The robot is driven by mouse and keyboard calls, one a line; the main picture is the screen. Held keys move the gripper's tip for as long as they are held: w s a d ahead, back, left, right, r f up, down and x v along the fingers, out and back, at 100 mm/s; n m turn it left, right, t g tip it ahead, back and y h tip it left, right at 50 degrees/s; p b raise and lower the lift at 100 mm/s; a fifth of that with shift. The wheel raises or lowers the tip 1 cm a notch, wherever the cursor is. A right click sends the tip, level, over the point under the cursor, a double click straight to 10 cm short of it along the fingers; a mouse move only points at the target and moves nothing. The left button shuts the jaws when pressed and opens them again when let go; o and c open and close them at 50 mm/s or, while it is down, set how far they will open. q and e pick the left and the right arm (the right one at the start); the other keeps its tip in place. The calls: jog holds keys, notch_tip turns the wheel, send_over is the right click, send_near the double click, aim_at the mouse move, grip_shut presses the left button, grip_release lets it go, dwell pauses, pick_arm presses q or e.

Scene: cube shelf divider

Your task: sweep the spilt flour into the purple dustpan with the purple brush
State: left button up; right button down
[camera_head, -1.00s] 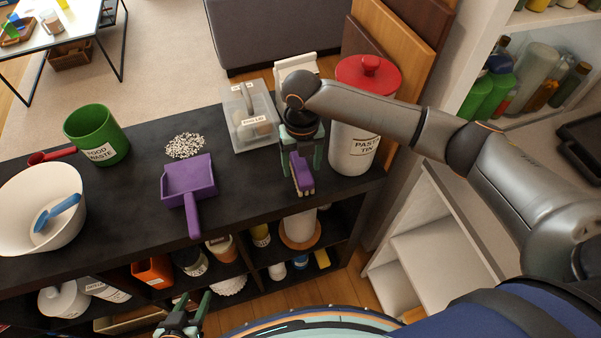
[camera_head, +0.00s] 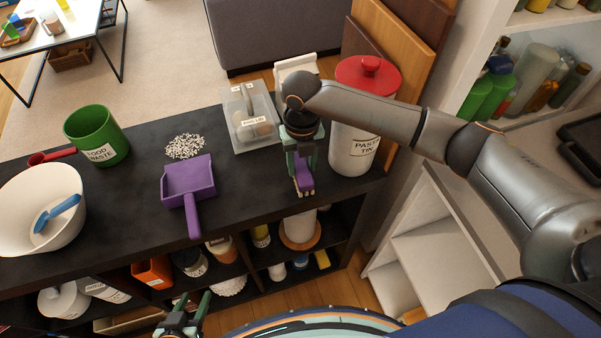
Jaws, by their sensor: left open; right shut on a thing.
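The spilt flour (camera_head: 185,146) is a small patch of pale bits on the dark shelf top. The gripper partly hides the brush. My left gripper (camera_head: 182,318) is open and empty at the bottom, low in front of the shelf.
A green food waste bin (camera_head: 97,135) and a white bowl (camera_head: 38,207) with a blue tool stand at the left. A red-lidded white pasta tin (camera_head: 355,149) stands close right of my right gripper. The shelf top between dustpan and brush is clear.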

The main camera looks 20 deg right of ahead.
aim_at(302, 168)
dwell(0.4)
notch_tip(302, 168, up, 5)
jog(key=p, duration=0.5)
jog(key=shift+p, duration=0.3)
dwell(0.4)
